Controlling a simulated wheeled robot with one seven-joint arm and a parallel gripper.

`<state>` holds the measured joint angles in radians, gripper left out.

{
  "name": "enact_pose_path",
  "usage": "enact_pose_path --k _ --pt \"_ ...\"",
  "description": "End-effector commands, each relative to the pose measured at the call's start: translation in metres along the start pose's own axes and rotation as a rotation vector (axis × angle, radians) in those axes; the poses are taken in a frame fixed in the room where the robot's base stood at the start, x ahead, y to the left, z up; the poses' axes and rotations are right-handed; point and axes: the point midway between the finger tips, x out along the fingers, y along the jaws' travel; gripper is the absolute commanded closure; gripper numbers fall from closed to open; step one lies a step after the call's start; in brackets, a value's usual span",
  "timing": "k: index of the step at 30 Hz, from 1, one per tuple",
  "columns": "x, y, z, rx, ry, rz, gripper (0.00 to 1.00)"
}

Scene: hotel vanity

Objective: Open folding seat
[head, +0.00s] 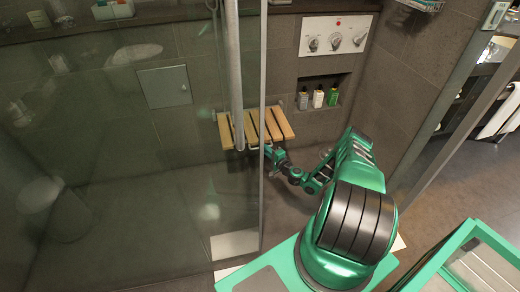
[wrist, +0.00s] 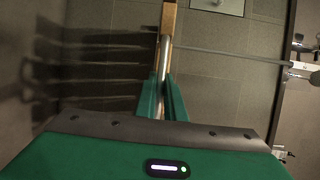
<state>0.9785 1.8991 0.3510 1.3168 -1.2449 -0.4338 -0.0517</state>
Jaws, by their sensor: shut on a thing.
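The folding seat (head: 277,123) has pale wooden slats and sits low on the tiled shower wall. Its slats appear to project from the wall; I cannot tell the exact angle. My gripper (head: 268,151) is at the seat's lower front edge, partly behind the glass panel's edge. In the wrist view, the green fingers of my gripper (wrist: 162,101) are shut on a metal bar of the seat. The seat shows edge-on there, with a strip of wood (wrist: 168,17) beyond the fingers. A vertical pole hides part of the slats in the head view.
A glass panel (head: 120,190) with a vertical pole (head: 236,75) stands left of my arm. Several bottles (head: 318,98) sit in a wall niche right of the seat. The shower control panel (head: 335,38) is above them. The floor below the seat looks clear.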

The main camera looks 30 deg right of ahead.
Motion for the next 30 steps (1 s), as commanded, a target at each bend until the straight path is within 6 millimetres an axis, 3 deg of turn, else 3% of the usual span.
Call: enact_pose_path --k 1,5,6,8,20,30 --pt "0.003 0.003 0.011 0.006 -0.018 0.007 1.00" --pt "0.002 0.004 0.010 0.005 -0.017 0.009 1.00" --pt "0.002 0.005 0.010 0.005 -0.017 0.010 0.86" --pt "0.002 0.005 0.009 0.005 -0.015 0.010 0.72" --pt "-0.007 0.003 0.000 0.002 -0.002 0.007 0.72" --pt "-0.065 0.004 0.000 0.004 -0.003 0.010 0.72"
